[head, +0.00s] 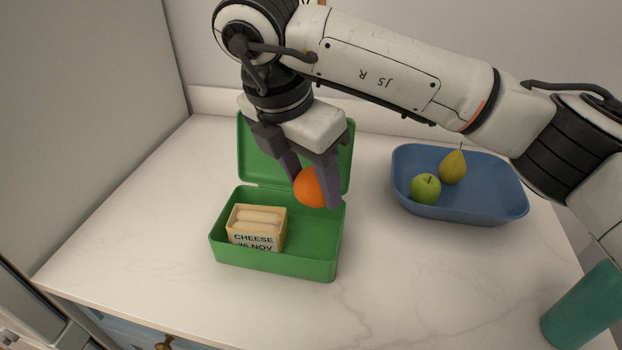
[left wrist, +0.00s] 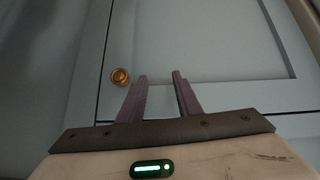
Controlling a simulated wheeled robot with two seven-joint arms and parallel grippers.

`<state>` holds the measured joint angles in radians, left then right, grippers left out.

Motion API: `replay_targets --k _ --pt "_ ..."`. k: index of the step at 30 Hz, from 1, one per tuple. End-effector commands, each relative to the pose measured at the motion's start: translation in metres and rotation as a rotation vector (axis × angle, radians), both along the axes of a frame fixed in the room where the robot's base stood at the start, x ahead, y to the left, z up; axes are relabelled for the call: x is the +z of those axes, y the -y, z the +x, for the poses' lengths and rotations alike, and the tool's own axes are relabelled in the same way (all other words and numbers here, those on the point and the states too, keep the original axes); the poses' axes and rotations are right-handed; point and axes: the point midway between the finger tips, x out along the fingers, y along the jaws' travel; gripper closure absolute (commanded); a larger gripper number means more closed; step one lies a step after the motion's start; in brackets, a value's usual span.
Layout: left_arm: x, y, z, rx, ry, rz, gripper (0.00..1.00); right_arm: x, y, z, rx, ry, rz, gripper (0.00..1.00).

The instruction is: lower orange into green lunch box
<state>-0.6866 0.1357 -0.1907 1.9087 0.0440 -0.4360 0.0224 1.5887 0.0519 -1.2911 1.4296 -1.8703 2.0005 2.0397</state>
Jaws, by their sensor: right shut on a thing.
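The green lunch box (head: 275,267) stands open on the counter in the head view, its lid raised at the back. A box of cheese (head: 256,227) sits in its left part; the right part of the floor shows bare. My right gripper (head: 314,190) is shut on the orange (head: 311,187) and holds it over the right part of the lunch box, in front of the lid. Whether the orange touches anything below is hard to tell. My left gripper (left wrist: 160,82) shows only in the left wrist view, its fingers apart with nothing between them, facing a cabinet door.
A blue tray (head: 460,212) with a green apple (head: 426,188) and a pear (head: 453,167) stands to the right. A teal cylinder (head: 582,308) is at the front right. Counter in front of the lunch box is clear. A cabinet door (left wrist: 200,50) with a brass knob (left wrist: 120,76) faces my left gripper.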

Motion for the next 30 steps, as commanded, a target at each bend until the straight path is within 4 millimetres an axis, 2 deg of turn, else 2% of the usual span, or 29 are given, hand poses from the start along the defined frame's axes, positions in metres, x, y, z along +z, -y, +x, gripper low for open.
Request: replay_targets --k 8,30 --pt "-0.004 0.000 0.000 0.000 0.001 0.000 0.69 -0.005 0.000 0.000 0.000 0.001 0.000 0.78" --pt "-0.038 0.000 0.001 0.000 0.002 0.000 0.69 -0.042 0.000 0.000 0.000 0.001 -0.001 0.78"
